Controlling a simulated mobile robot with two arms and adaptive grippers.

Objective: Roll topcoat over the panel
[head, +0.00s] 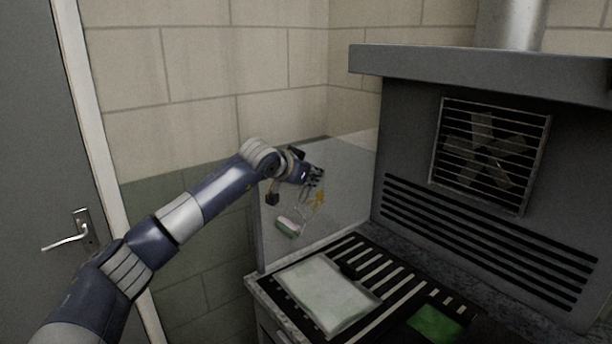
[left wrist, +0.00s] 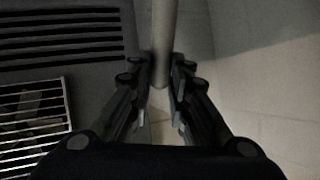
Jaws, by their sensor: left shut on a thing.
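My left gripper (head: 314,180) hangs over the bench's left part in the head view, dark and small there. It is shut on a paint roller with a yellow frame (head: 319,199) and a pale green and pink roller head (head: 289,227). The roller head hangs below the gripper. In the left wrist view a grey rod (left wrist: 162,45) runs between the fingers of the gripper (left wrist: 161,90). A pale, faintly greenish flat slab (head: 325,291), which looks like the panel, lies below on the bench. The roller head appears above and apart from it. My right gripper is out of view.
The bench (head: 395,275) has a dark slatted top. A grey see-through screen (head: 345,165) stands on its left side. A vented cabinet with a fan (head: 490,150) rises behind. A green patch (head: 435,322) lies at front right. A door (head: 40,170) is far left.

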